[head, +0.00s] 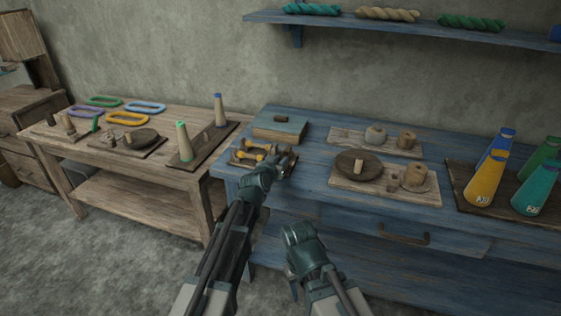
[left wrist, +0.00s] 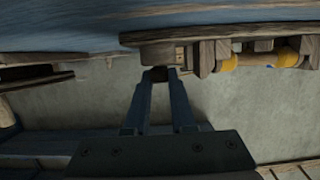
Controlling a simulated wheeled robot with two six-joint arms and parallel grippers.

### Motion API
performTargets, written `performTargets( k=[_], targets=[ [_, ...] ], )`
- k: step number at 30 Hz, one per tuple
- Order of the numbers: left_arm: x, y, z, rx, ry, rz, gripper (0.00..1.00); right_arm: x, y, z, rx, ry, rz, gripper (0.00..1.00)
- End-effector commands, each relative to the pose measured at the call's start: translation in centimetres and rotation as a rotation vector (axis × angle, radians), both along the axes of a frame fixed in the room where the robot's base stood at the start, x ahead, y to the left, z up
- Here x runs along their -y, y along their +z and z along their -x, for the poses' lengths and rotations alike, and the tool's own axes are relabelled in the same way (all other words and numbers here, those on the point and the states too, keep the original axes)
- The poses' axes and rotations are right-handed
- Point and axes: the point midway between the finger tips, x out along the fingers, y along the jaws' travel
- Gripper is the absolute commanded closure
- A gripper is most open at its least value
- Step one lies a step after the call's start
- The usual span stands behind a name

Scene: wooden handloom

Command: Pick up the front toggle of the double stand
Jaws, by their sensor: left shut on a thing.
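The double stand (head: 236,160) is a low dark wooden board with yellow pieces, near the left front edge of the blue table. My left gripper (head: 286,164) is at its right end. In the left wrist view, the left fingers (left wrist: 159,76) meet on a small dark piece under a brown wooden block (left wrist: 155,54). I take this to be the front toggle, mostly hidden by the fingers. Yellow rounded parts of the stand's pieces (left wrist: 270,58) lie to the right, apart from the fingers. My right arm shows at the bottom centre, but its fingertips cannot be made out.
A blue-topped box (head: 280,127) stands behind the stand. A wooden board with a dark disc (head: 358,164) and spools is to the right. Large yellow and teal cones (head: 483,184) stand at far right. A brown table (head: 180,115) with cones and coloured rings is at left.

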Motion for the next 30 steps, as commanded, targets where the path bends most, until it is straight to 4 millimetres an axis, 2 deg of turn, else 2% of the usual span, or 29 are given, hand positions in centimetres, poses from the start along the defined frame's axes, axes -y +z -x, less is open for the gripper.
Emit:
performTargets(
  k=[10, 12, 24, 30],
  targets=[
    [0.0, 3.9, 0.0, 0.000, 0.000, 0.000, 1.00, 0.0, 3.9, 0.0, 0.000, 0.000, 0.000, 0.50],
    [0.2, 3.4, 2.0, 0.000, -0.002, 0.000, 1.00, 0.0, 3.5, 0.0, 0.000, 0.000, 0.000, 0.50],
    [1.9, 4.4, 11.8, 0.000, -0.003, -0.001, 1.00, 0.0, 4.4, 0.0, 0.000, 0.000, 0.000, 0.50],
    [2.4, 4.6, 14.6, 0.000, -0.001, -0.001, 1.00, 0.0, 4.6, 0.0, 0.000, 0.000, 0.000, 0.50]
  ],
)
